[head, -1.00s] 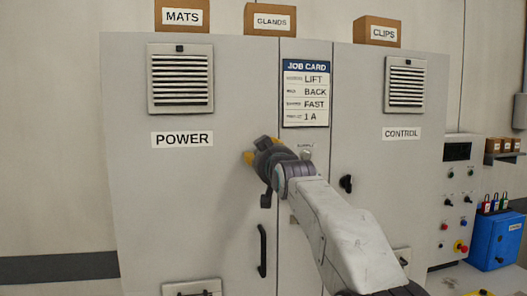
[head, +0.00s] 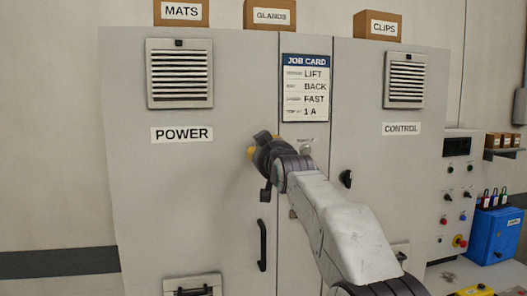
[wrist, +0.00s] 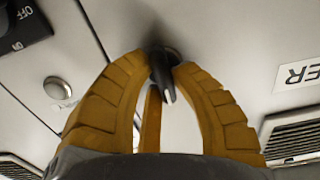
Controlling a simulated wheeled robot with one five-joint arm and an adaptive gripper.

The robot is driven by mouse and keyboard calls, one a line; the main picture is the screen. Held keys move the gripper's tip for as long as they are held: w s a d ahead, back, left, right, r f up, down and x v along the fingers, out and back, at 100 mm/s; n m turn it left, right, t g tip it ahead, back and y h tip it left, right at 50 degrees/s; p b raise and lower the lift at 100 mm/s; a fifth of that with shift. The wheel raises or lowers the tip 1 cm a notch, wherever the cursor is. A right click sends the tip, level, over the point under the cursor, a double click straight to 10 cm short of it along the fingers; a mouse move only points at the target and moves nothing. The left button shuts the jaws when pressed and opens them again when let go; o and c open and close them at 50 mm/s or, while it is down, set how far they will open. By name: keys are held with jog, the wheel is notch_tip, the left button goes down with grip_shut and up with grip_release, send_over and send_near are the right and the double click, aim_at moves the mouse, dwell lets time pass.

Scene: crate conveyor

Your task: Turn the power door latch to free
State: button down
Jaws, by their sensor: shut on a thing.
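The power door (head: 190,200) is the left grey cabinet door, labelled POWER, and it looks closed. My gripper (head: 253,152) is at the right side of this door, above its long black handle (head: 262,245). In the wrist view the yellow fingers of my gripper (wrist: 165,72) close around a small dark latch (wrist: 164,64) on the door face. The fingers partly cover the latch. In the head view my gripper hides it, so its exact angle cannot be told there.
The control door (head: 385,190) is to the right, with a black latch (head: 346,179). A job card (head: 305,88) hangs between the doors. A dark switch marked OFF (wrist: 25,25) and a round silver part (wrist: 57,87) are near my fingers. Boxes (head: 182,12) stand on top.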

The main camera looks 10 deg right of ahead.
jog(key=shift+m, duration=0.3)
jog(key=m, duration=0.3)
jog(key=shift+m, duration=0.3)
jog(key=m, duration=0.4)
jog(key=shift+f+m, duration=0.15)
jog(key=shift+m, duration=0.15)
jog(key=m, duration=0.4)
jog(key=shift+f+b, duration=0.15)
jog(key=shift+b, duration=0.25)
jog(key=shift+f+m, duration=0.1)
jog(key=shift+m, duration=2.4)
jog(key=c, duration=1.1)
grip_release()
jog(key=shift+f, duration=0.1)
jog(key=shift+o, duration=0.2)
jog(key=shift+s, duration=0.1)
